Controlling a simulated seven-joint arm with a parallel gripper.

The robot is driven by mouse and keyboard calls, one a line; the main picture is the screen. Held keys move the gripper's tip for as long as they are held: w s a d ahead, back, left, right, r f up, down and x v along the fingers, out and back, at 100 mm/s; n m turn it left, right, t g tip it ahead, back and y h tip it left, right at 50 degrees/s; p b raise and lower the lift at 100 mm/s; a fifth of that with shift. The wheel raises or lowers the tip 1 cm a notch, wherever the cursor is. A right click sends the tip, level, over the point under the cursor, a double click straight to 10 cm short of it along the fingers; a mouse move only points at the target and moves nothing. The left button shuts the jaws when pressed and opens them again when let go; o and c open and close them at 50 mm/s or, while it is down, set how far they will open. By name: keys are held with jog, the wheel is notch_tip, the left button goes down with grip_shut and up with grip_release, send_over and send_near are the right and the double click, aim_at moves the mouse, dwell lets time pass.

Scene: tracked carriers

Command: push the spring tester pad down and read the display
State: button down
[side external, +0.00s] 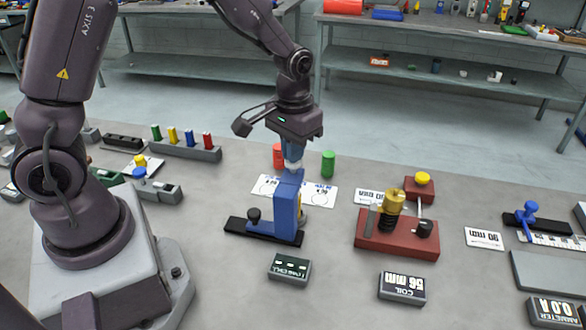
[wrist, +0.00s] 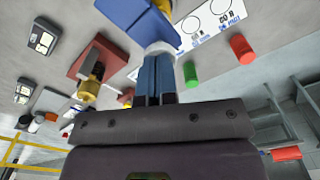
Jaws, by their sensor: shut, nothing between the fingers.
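The spring tester appears to be the dark red base (side external: 396,238) with a brass pad (side external: 394,201) over a dark coil. Its separate display (side external: 402,288) reads "COIL 56 mm", upside down in the side view. The brass pad also shows in the wrist view (wrist: 87,88), left of my fingers. My gripper (side external: 292,165) points down, shut and empty, left of the tester, directly over a blue upright block (side external: 287,205) on a black base. A pale cylinder lies at the fingertips in the wrist view (wrist: 159,48); I cannot tell whether they touch it.
A display (side external: 289,268) with small unreadable text stands before the blue block. Red (side external: 278,155) and green (side external: 328,163) cylinders stand behind it by a white card (side external: 318,194). A yellow-topped red block (side external: 419,188) stands behind the tester.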

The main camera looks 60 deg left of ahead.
jog(key=shift+f, duration=0.85)
dwell(0.9)
jog(key=shift+r, duration=3.45)
jog(key=s+d+r+m+t, duration=0.2)
jog(key=s+r+t, duration=0.3)
jog(key=s+r, duration=0.8)
jog(key=s+m, duration=0.1)
jog(key=s, duration=0.2)
jog(key=shift+s+r+t, duration=0.25)
jog(key=shift+t, duration=0.05)
